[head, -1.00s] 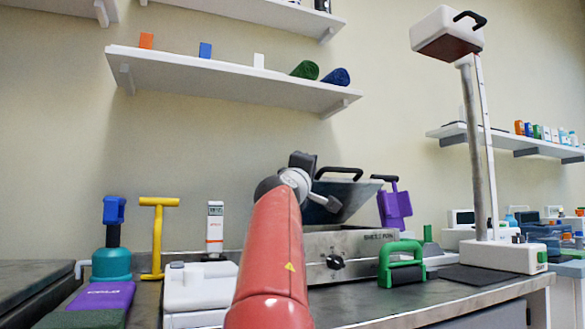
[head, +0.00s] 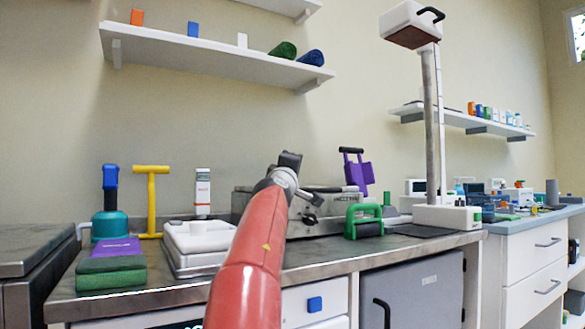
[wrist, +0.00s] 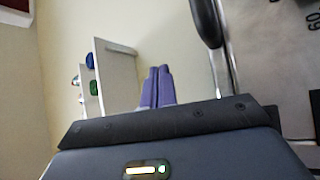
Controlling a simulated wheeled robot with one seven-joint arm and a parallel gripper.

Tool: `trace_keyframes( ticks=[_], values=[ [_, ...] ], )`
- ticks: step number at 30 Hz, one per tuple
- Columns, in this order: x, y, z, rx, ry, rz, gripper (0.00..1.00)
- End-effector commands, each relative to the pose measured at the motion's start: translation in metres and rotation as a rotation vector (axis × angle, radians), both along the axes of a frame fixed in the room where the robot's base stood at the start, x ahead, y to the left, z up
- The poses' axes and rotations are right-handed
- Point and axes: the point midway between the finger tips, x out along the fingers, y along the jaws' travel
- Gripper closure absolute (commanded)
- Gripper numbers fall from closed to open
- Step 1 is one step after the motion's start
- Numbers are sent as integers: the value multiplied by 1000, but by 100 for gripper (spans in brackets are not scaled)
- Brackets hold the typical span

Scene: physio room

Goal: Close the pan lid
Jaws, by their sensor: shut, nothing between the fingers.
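The steel pan (head: 325,219) stands on the counter behind my arm, partly hidden by it. Its lid (head: 338,190) now lies low and about level along the pan's top; whether it is fully seated I cannot tell. A steel surface (wrist: 268,50) with a black bar handle (wrist: 205,22) fills the right of the wrist view and looks like the lid. My gripper (wrist: 157,87) is shut and empty, its two fingers together beside the handle and apart from it in the picture. In the head view the fingertips are hard to make out.
Left are a white tray (head: 198,240), a yellow T-handle (head: 151,200) and a teal pot (head: 109,226). A tall white-headed stand (head: 430,130) rises at right.

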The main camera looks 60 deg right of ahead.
Motion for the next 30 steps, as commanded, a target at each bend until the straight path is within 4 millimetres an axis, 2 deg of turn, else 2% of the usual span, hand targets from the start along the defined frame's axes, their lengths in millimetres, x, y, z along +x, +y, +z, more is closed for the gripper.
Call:
trace_keyframes(
  ticks=[7,13,15,30],
  values=[
    [-1,5,-2,-2,0,2,100],
    [-8,27,-14,0,-2,4,100],
    [-6,31,-9,-2,3,4,100],
    [-16,59,-18,1,1,3,100]
  ],
)
